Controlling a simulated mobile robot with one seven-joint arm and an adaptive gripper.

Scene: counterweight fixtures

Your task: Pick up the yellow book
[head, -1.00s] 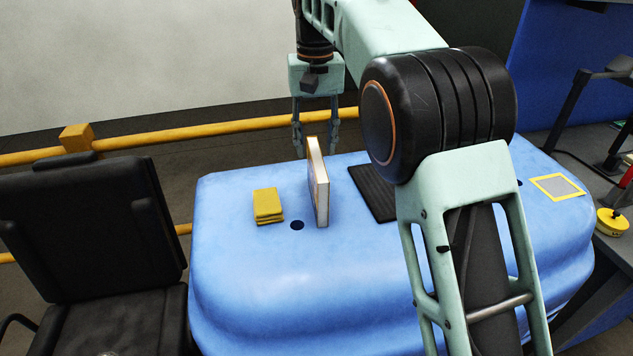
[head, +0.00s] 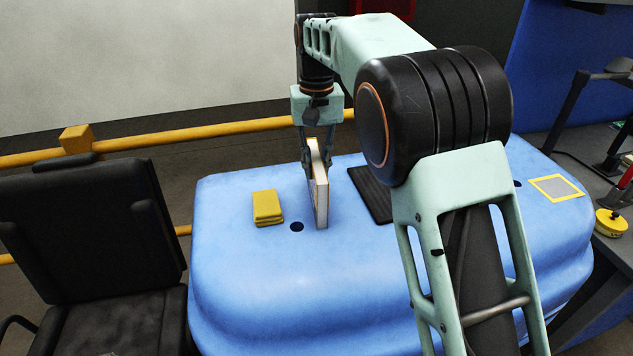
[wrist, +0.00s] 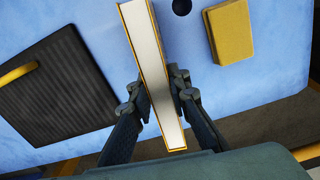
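The yellow book (head: 319,190) stands upright on its edge on the blue table, with yellow covers and pale page edges. In the wrist view the book (wrist: 148,60) runs between the two fingers. My gripper (head: 312,165) has come down over the book's far end, one finger on each side. In the wrist view the gripper (wrist: 156,100) has its fingertips very close to both covers. I cannot tell whether they press on it. The book still rests on the table.
A black ribbed mat (head: 370,193) lies to the right. A black chair (head: 90,230) stands at the left. A yellow rail (head: 220,130) runs behind.

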